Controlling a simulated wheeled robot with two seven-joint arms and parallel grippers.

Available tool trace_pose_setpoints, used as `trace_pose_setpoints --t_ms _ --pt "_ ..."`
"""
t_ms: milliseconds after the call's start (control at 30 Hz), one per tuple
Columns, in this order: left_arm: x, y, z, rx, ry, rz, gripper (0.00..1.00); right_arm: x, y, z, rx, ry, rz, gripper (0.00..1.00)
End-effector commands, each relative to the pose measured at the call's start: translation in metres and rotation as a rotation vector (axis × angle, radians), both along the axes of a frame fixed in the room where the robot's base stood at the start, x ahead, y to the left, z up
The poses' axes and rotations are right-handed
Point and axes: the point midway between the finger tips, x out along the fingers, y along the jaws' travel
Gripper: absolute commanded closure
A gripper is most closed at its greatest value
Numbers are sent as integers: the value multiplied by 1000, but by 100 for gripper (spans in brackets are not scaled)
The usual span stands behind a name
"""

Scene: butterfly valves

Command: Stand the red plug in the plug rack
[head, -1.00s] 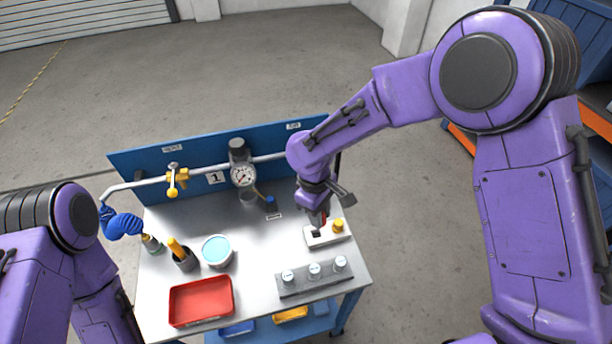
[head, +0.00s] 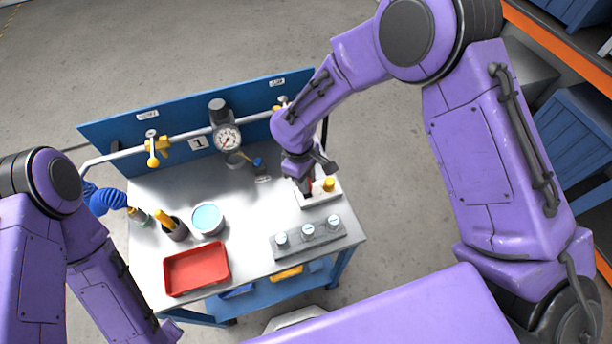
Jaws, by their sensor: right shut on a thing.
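The plug rack (head: 322,199) is a small pale block at the right rear of the bench, with a yellow plug (head: 328,184) standing in its right side. My right gripper (head: 308,188) is shut on the red plug (head: 310,187), at the left side of the rack. Only a small bit of red shows between the dark fingers. The fingers hide the plug's lower end, so I cannot tell whether it is in the hole or just above it. My left arm comes in at the left, but its gripper is not in view.
A grey block with several white-topped pieces (head: 308,238) stands in front of the rack. A red tray (head: 197,270), a pot with light blue contents (head: 207,220) and a dark cup (head: 174,229) are to the left. A pipe with a gauge (head: 228,139) runs along the blue back panel (head: 110,140).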

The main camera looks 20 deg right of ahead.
Motion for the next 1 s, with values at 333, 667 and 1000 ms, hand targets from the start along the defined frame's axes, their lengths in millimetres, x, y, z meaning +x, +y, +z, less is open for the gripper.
trace_pose_setpoints --t_ms 333,667,1000 --pt "-1 0 0 0 1 0 57 0 -1 -1 0 -2 -2 100" --pt "0 0 2 0 1 0 57 -1 0 0 -1 -1 -1 100" --pt "0 0 6 0 1 0 57 -4 -1 -2 -1 -1 -1 100"
